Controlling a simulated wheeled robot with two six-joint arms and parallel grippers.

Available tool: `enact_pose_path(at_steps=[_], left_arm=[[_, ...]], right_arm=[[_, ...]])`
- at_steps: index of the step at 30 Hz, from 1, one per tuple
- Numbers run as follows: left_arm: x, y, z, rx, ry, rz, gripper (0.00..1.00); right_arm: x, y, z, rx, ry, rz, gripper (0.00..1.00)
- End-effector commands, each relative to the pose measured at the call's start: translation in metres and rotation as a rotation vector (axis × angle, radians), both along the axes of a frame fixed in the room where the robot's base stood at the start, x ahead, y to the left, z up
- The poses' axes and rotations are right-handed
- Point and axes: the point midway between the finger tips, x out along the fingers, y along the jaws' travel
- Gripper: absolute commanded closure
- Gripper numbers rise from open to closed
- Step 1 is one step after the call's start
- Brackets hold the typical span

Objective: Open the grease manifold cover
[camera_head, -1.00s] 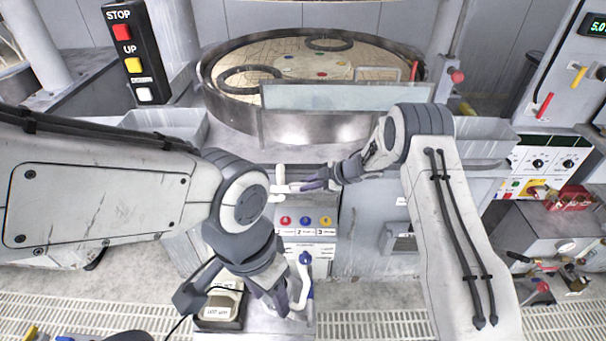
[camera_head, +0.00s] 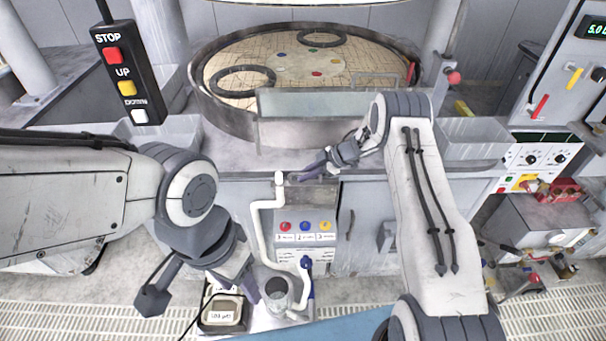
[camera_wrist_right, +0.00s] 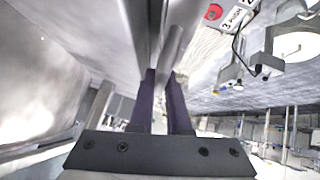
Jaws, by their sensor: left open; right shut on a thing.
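The grease manifold (camera_head: 305,262) is a grey box on the cabinet front, with red, blue and yellow knobs in a row above numbered labels. A grey panel, apparently its cover (camera_head: 312,204), shows above the knobs. My right gripper (camera_head: 306,174) is at the panel's upper edge. In the right wrist view its purple fingers (camera_wrist_right: 161,80) are shut on a grey bar (camera_wrist_right: 172,48), apparently part of the cover; the exact grip is hard to see in the head view. My left gripper (camera_head: 255,287) is open, low beside a grey canister (camera_head: 278,292), apart from the cover.
A white pipe (camera_head: 256,230) runs down the manifold's left side. A scale-like box (camera_head: 221,313) stands below my left gripper. The round platen basin (camera_head: 222,108) is behind, with a clear guard in front. Red-handled fittings (camera_head: 533,278) are at right.

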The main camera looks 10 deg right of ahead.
Motion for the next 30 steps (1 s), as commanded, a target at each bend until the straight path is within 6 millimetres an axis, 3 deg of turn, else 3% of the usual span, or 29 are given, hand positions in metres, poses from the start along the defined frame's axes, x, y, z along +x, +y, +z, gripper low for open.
enact_pose_path(at_steps=[4,6,7,30], left_arm=[[0.0,0.0,0.0,0.0,0.0,0.0,0.5],[0.0001,-0.0001,0.0,0.0,0.0,0.0,0.5],[0.0001,-0.0001,0.0,0.0,0.0,0.0,0.5],[0.0,0.0,-0.0002,0.0,0.0,0.0,0.5]], right_arm=[[-0.0014,0.0039,0.0009,0.008,0.002,0.008,1.0],[-0.0013,0.0034,0.0008,0.007,0.001,0.007,0.66],[-0.0013,0.0029,0.0008,0.007,0.001,0.007,0.55],[0.0024,-0.0024,0.0011,-0.002,-0.005,-0.008,0.55]])
